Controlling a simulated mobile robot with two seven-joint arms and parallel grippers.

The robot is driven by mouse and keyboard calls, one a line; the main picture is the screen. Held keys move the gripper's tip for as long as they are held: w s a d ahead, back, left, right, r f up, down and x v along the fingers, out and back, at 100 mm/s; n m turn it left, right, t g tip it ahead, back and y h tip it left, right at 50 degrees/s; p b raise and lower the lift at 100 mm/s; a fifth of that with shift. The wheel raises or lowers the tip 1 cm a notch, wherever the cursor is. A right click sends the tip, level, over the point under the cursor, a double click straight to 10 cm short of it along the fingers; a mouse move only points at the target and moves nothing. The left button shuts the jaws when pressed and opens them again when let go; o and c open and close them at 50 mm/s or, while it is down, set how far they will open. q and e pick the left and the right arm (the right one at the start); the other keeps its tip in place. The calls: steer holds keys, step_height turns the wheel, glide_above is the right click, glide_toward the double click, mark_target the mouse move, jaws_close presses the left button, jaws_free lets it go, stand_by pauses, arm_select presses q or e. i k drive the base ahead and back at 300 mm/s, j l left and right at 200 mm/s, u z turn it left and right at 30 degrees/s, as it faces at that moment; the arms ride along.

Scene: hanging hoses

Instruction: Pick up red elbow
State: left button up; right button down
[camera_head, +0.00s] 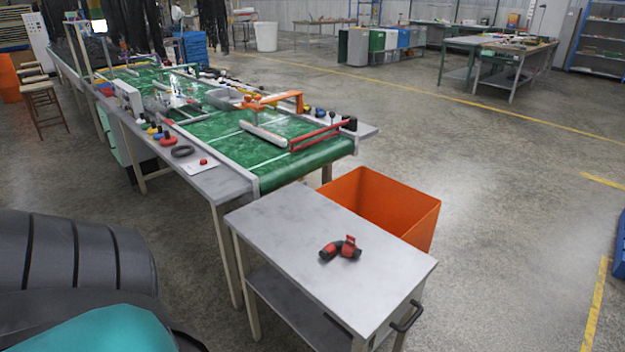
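The red elbow (340,249) lies on the grey metal top of a small cart (290,240). It is a short bent piece in red and black. Nothing touches it apart from the cart top. Neither of my grippers shows in the head view, and nothing is seen holding the elbow.
An orange bin (425,222) stands right behind the cart. A long workbench with a green belt (310,160) runs back to the left, with small parts and a dark ring (182,151) along its edge. The cart has a black handle (407,317). Open floor lies to the right.

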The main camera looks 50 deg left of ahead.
mark_target(330, 249)
steer(key=j+u, duration=0.1)
steer(key=u, duration=1.3)
